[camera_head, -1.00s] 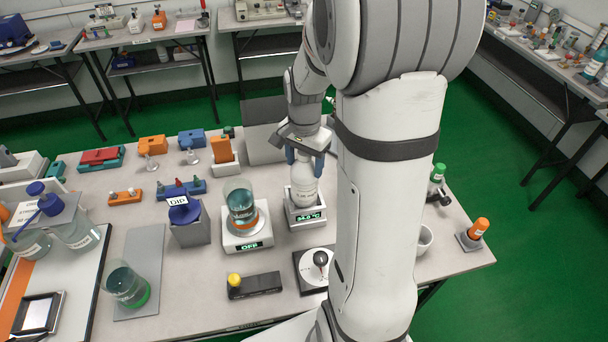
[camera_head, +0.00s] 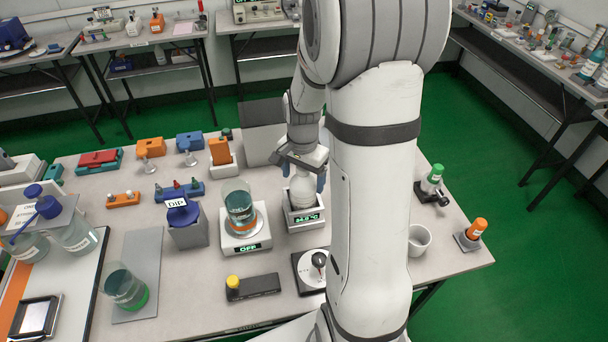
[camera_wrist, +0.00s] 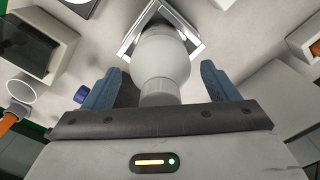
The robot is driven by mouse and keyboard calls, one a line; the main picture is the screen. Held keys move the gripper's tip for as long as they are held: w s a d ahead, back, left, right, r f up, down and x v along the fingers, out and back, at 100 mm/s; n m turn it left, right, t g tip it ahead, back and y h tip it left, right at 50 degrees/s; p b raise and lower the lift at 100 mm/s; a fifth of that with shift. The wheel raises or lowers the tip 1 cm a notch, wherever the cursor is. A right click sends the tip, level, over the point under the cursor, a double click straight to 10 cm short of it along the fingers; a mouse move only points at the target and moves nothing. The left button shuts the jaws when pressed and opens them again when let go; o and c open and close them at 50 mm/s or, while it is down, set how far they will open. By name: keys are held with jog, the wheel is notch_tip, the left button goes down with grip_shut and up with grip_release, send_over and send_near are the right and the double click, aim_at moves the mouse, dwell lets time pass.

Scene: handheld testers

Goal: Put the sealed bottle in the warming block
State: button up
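The white bottle (camera_head: 301,193) stands upright in the warming block (camera_head: 305,225), a white box with a lit green display. In the wrist view the bottle (camera_wrist: 160,62) shows from above, its lower part inside the block's square metal rim (camera_wrist: 194,42). My gripper (camera_head: 303,179) is over the block with its blue fingers either side of the bottle's upper part. In the wrist view my gripper (camera_wrist: 159,70) is open, with a clear gap between each finger and the bottle. The bottle's base is hidden inside the block.
Left of the block, a beaker of blue liquid (camera_head: 239,207) stands on a device reading OFF (camera_head: 246,243). A black-knobbed device (camera_head: 312,270) is in front. A white cup (camera_head: 419,240) and an orange-capped holder (camera_head: 474,234) are to the right. A grey panel (camera_head: 262,131) stands behind.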

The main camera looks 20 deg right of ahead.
jog(key=shift+r, duration=0.1)
notch_tip(320, 180, up, 11)
jog(key=shift+f, duration=0.1)
jog(key=shift+s+a+r, duration=0.1)
jog(key=shift+r, duration=0.6)
jog(key=s+a+r+n+t, duration=0.1)
jog(key=s+a+n, duration=0.3)
jog(key=s, duration=0.3)
jog(key=s+a+n+t, duration=0.1)
jog(key=s+a+n, duration=0.3)
jog(key=s+n, duration=0.3)
jog(key=shift+s+a+r+t, duration=0.2)
jog(key=shift+s+r+t, duration=0.15)
jog(key=shift+r+t, duration=0.05)
